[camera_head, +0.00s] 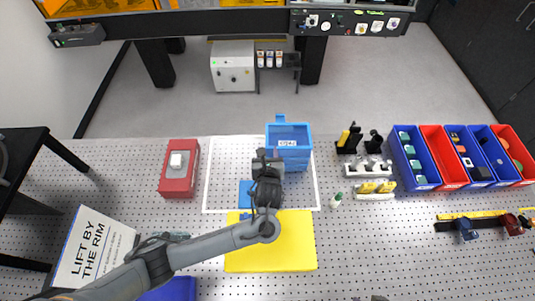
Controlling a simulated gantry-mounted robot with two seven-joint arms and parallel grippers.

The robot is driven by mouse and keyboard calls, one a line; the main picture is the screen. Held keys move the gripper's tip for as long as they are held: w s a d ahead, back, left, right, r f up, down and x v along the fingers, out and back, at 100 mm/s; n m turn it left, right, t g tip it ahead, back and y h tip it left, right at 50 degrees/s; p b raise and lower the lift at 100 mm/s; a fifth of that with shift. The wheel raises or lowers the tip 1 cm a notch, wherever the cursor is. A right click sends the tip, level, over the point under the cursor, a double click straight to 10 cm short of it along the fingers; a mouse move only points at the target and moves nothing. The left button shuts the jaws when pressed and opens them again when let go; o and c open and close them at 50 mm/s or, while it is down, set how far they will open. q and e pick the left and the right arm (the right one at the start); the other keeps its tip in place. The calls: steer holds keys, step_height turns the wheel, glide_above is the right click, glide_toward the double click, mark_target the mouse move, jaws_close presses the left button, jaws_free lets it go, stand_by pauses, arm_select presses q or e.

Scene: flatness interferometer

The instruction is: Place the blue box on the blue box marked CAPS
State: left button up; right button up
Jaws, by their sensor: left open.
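The open blue box with a white label (289,149) stands at the back of the white-outlined area; its lettering is too small to read surely, perhaps CAPS. Another blue piece (245,193) shows just left of my left arm, inside the outline; the arm hides part of it, so I cannot tell its full shape. My left gripper (268,157) is open, beside the front left of the labelled box. Whether it touches that box I cannot tell, and what lies right under it is hidden. My right gripper is not in view.
A yellow mat (293,245) lies under my left forearm. A red box (180,171) stands at left, near a "LIFT BY THE RIM" sign (93,247). Black and white holders (374,168) and red and blue bins (411,160) stand at right.

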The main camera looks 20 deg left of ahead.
arm_select(q)
steer(key=s+d+f+n+g+h, duration=0.2)
steer(key=s+n+h, duration=0.1)
steer(key=s+n, duration=0.4)
steer(key=s+d+f+n+g+h, duration=0.2)
steer(key=s+f+n+g, duration=0.1)
steer(key=s+n, duration=0.35)
steer(key=s+a+r+n+g, duration=0.1)
steer(key=s+a+n, duration=0.3)
steer(key=s+n, duration=0.4)
steer(key=s+a+r+n+g, duration=0.2)
steer(key=s+a+n, duration=0.3)
steer(key=s+n, duration=0.3)
steer(key=s+g, duration=0.1)
steer(key=s, duration=0.1)
steer(key=shift+s+a, duration=0.15)
steer(key=shift+s, duration=0.25)
steer(key=shift+r, duration=0.1)
step_height(320, 180, up, 7)
steer(key=p, duration=0.7)
steer(key=shift+r, duration=0.15)
